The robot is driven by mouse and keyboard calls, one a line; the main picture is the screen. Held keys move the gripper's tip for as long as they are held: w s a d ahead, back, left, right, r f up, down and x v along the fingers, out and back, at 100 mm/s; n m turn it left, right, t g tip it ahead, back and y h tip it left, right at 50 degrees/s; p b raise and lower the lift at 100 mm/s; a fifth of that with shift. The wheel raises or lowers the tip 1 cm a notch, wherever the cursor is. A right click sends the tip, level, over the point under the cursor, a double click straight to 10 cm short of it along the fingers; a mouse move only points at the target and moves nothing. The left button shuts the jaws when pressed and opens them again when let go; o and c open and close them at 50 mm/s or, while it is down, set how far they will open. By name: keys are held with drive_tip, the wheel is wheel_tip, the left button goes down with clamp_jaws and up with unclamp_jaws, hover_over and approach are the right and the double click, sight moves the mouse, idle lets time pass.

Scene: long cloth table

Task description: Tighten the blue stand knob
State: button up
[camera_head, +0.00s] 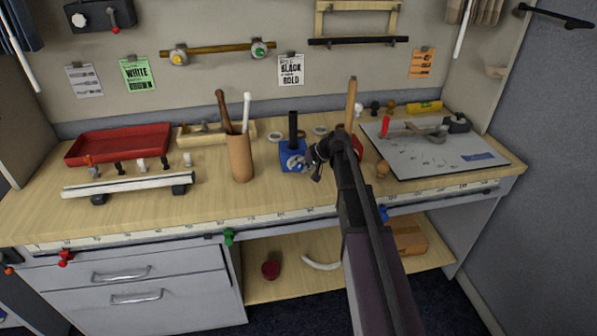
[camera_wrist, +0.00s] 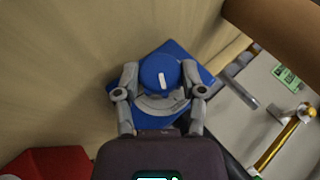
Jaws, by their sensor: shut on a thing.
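The blue stand (camera_head: 287,160) is on the wooden bench top, with a black post (camera_head: 293,128) rising from it. In the wrist view the stand's blue base (camera_wrist: 197,56) surrounds a grey dial plate (camera_wrist: 160,107). The round blue knob (camera_wrist: 152,70) has a white mark that points nearly straight up in that picture, slightly tilted. My gripper (camera_head: 305,163) reaches the stand from the right. In the wrist view my gripper (camera_wrist: 160,78) has one finger on each side of the knob, shut on it. The fingertips' contact points are partly hidden.
A brown cup (camera_head: 241,158) with tool handles stands close left of the stand. A red block (camera_head: 357,140) with a wooden handle is close right, partly behind my arm. A grey board (camera_head: 440,158) with tools lies further right. A red tray (camera_head: 118,144) is at the left.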

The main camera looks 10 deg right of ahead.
drive_tip(key=y+b, duration=0.1)
drive_tip(key=b, duration=0.1)
drive_tip(key=f+y+b, duration=0.1)
drive_tip(key=y, duration=0.1)
drive_tip(key=shift+d+m+b, duration=0.15)
drive_tip(key=shift+m+b, duration=0.25)
drive_tip(key=m+t+y+b, duration=0.1)
drive_tip(key=y+b, duration=0.2)
drive_tip(key=b, duration=0.2)
drive_tip(key=shift+f, duration=0.1)
drive_tip(key=y+b, duration=0.2)
drive_tip(key=b, duration=0.1)
drive_tip(key=shift+m, duration=0.3)
drive_tip(key=shift+t+y+b, duration=0.35)
drive_tip(key=shift+t+y, duration=0.05)
drive_tip(key=shift+r, duration=0.25)
drive_tip(key=o, duration=1.1)
drive_tip(key=shift+o, duration=0.2)
